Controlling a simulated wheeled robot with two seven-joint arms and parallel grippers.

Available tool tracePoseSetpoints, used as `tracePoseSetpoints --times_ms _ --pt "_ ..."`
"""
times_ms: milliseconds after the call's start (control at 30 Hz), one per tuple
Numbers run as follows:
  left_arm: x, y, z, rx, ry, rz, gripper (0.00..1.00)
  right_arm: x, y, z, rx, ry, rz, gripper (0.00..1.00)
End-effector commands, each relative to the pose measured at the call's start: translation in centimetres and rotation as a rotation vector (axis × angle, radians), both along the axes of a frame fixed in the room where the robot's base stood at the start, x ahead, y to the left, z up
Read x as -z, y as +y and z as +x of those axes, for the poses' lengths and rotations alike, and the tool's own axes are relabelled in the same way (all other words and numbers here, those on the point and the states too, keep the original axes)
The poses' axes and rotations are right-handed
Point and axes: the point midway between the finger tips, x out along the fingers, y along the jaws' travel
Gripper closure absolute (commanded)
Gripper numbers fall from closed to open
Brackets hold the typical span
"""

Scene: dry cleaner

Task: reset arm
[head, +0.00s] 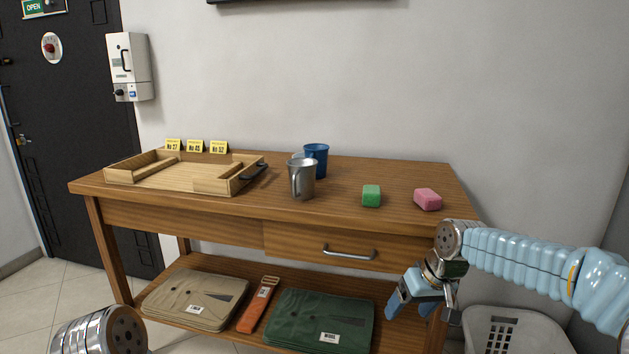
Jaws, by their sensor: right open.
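My right arm comes in from the right, and its gripper (413,297) hangs pointing down in front of the wooden table's (400,166) right front edge, below the tabletop. Its blue fingers are apart and nothing shows between them. On the left, only a round metal part of my left arm shows at the bottom edge; my left gripper is out of view. On the tabletop stand a metal mug (301,180), a blue cup (317,158) behind it, a green block (371,196) and a pink block (428,199).
A wooden tray (180,182) with a dark handle lies on the table's left, before yellow number cards (195,146). The lower shelf holds a beige folded item (195,298), an orange strap (258,306) and a green folded item (320,315). A grey basket (515,325) stands at lower right.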

Motion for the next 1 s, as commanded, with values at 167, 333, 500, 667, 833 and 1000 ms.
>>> tracePoseSetpoints --times_ms 167,333,500,667,833,1000 --pt "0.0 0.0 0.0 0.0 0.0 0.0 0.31 15.6 4.5 -2.3 0.031 0.104 0.098 0.23" --pt "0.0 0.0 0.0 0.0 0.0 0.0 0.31 28.0 7.7 -9.5 0.116 0.196 0.169 0.23" --pt "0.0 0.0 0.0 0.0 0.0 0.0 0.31 35.1 9.2 -18.5 0.218 0.273 0.187 0.23" --pt "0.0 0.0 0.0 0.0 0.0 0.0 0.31 37.2 9.3 -23.0 0.268 0.301 0.18 0.23" --pt "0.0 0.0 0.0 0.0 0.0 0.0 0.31 37.2 9.3 -23.0 0.268 0.301 0.18 0.23" --pt "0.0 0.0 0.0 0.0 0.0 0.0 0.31 37.2 9.3 -23.0 0.268 0.301 0.18 0.23"
